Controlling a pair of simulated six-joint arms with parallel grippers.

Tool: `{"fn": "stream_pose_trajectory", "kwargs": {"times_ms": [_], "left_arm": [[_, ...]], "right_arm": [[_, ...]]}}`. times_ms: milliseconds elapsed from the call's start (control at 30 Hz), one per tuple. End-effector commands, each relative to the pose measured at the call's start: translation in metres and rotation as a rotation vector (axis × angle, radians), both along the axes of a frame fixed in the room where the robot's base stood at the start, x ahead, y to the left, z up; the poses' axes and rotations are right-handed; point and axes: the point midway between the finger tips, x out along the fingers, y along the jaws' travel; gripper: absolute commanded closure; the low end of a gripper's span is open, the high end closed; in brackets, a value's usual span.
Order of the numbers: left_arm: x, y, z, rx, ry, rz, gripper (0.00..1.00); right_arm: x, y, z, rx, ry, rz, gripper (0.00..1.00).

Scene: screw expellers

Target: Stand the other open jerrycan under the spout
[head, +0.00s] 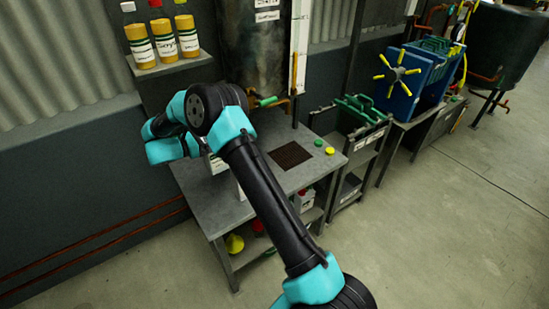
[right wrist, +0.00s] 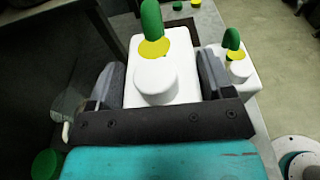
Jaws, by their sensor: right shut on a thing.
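In the right wrist view my right gripper (right wrist: 160,75) is shut on a white jerrycan (right wrist: 135,92), with one finger on each side. This can has a white round knob, a yellow disc and a green upright piece on top. A second white jerrycan (right wrist: 245,85) with similar yellow and green parts stands to its right, apart from it. In the head view my right arm hides most of both cans; a white strip (head: 216,163) shows beside it. The tap with a green handle (head: 265,101) is on the tank (head: 253,45). My left gripper is not in view.
The grey bench (head: 312,171) has a dark grate (head: 292,155), a green cap (head: 318,142) and a yellow cap (head: 329,151). A yellow funnel-like thing (head: 234,243) and a small white container (head: 307,197) are on its lower shelf. Bottles (head: 162,40) stand on a wall shelf.

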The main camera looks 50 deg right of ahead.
Motion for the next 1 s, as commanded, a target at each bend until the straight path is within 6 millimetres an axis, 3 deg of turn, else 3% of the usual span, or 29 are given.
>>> {"fn": "stream_pose_trajectory", "kwargs": {"times_ms": [167,367,567,1000], "left_arm": [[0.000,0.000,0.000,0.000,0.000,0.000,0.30],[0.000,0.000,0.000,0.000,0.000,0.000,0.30],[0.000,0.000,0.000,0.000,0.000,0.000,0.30],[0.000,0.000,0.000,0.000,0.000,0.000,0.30]], "right_arm": [[-0.001,-0.004,-0.001,-0.020,0.005,0.000,1.00],[-0.006,-0.025,-0.011,-0.142,0.037,-0.002,1.00],[-0.013,-0.056,-0.020,-0.303,0.069,-0.003,1.00],[-0.032,-0.139,-0.019,-0.295,0.067,-0.002,1.00]]}}
